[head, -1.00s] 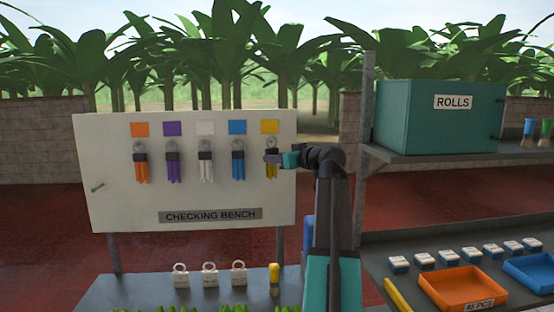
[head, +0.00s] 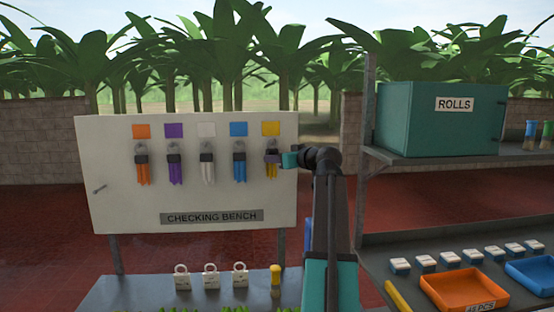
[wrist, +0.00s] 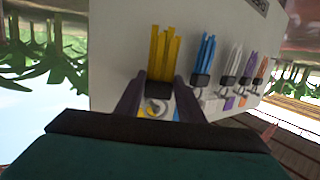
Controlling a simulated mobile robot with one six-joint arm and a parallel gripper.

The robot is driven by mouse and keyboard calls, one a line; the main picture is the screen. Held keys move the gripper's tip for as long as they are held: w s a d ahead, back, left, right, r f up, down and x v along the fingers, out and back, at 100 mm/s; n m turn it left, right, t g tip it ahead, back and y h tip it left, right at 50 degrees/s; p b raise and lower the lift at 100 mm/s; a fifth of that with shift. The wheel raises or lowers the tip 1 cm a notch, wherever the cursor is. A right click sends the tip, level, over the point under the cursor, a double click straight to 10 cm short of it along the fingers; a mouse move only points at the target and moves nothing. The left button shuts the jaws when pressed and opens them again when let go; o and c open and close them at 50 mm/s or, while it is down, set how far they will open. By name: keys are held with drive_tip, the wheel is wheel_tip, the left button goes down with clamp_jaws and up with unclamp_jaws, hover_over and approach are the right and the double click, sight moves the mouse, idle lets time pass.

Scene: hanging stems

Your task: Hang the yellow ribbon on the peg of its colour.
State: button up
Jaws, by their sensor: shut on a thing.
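The yellow ribbon (head: 271,171) is a bundle of yellow strips with a dark band and a ring at its top. It is at the right end of the row on the white board, below the yellow square (head: 271,128). My gripper (head: 277,158) is shut on its dark band, coming from the right. In the wrist view the yellow strips (wrist: 163,55) show between the two dark fingers (wrist: 160,98), with the ring close to the board. Whether the ring is around the peg is hidden.
Orange (head: 142,172), purple (head: 175,172), white (head: 207,172) and blue (head: 239,170) ribbons hang under their own coloured squares to the left. White padlocks (head: 210,281) and a yellow-handled tool (head: 275,280) stand on the bench below. A shelf with a teal box (head: 438,122) is to the right.

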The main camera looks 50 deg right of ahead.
drive_tip(key=shift+w+d+f+b, duration=0.5)
drive_tip(key=shift+w+b, duration=0.15)
drive_tip(key=shift+b, duration=0.35)
idle(0.4)
drive_tip(key=o, duration=1.1)
drive_tip(key=shift+r, duration=0.1)
drive_tip(key=shift+d, duration=0.1)
drive_tip(key=shift+s, duration=0.15)
